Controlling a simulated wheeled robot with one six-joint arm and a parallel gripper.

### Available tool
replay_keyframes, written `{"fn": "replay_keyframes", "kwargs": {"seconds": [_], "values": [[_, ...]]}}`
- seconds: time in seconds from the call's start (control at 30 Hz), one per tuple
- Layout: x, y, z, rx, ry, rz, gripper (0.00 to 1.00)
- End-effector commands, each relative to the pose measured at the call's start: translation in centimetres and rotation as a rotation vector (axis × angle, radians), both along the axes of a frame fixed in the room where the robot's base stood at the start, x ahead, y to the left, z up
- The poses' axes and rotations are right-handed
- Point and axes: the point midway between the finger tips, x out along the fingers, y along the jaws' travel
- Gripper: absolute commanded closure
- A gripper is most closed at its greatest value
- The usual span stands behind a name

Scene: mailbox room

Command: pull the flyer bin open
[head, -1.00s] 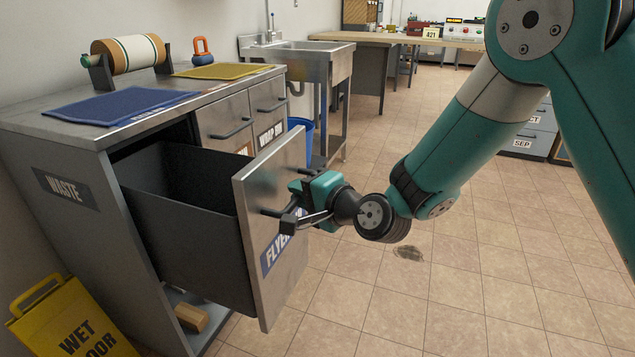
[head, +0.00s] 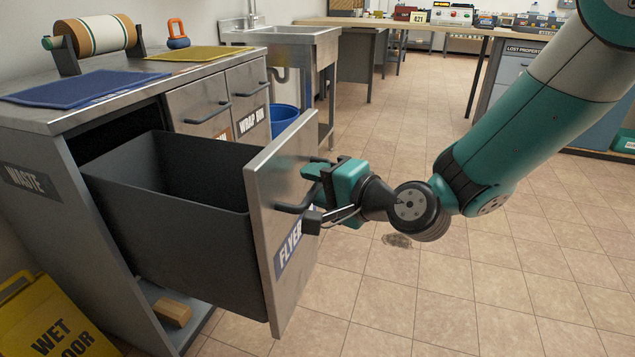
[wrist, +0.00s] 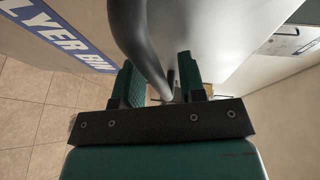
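The flyer bin (head: 180,230) is a deep dark grey tub behind a steel front panel (head: 280,240). It stands well out of the cabinet, and its inside looks empty where I can see it. The panel carries a blue label, readable as "LYER BIN" in the wrist view (wrist: 62,38). Its dark bar handle (head: 291,208) is on the outer face. My gripper (head: 314,196) is at the handle. In the wrist view, the curved handle (wrist: 142,45) passes between the two fingers (wrist: 159,88), which look closed on it.
The steel cabinet (head: 30,185) holds smaller drawers (head: 200,105) beside the bin. A yellow wet-floor sign (head: 45,325) stands at lower left. A wooden block (head: 172,312) lies below the bin. A blue bucket (head: 285,118) is behind the panel. The tiled floor at right is clear.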

Motion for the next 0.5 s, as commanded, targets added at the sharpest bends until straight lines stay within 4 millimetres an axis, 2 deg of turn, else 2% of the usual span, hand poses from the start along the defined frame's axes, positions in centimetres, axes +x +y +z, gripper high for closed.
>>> {"fn": "replay_keyframes", "kwargs": {"seconds": [0.5], "values": [[-0.29, -0.69, 0.04, 0.0, 0.001, -0.005, 0.6]]}}
